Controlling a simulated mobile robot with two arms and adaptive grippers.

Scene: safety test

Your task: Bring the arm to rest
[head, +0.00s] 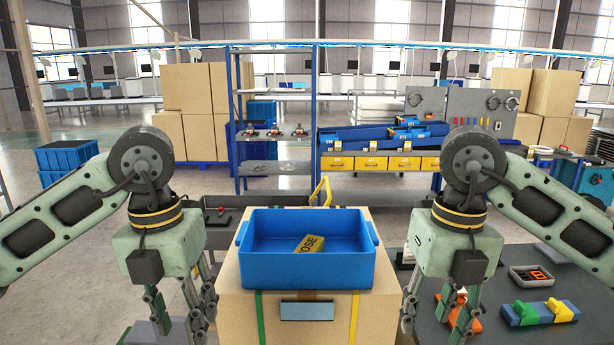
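My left gripper (178,312) hangs fingers-down at the left of the cardboard box (262,310). Its fingers are spread apart with nothing visible between them. My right gripper (438,315) hangs fingers-down at the right of the box, over the dark table. Its fingers are spread apart too, and an orange object (455,308) shows behind them. I cannot see any contact with it. Both arms are bent, with the wrists at about the same height. A blue bin (306,271) stands on the box between the grippers, and a yellow labelled block (309,245) lies inside it.
The dark table (500,335) at right holds a blue block with yellow and green parts (540,312) and a grey tray (531,276). Behind stand a blue shelf rack (275,150) and a workbench with yellow drawers (371,163). Blue crates (66,158) stand on open floor at left.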

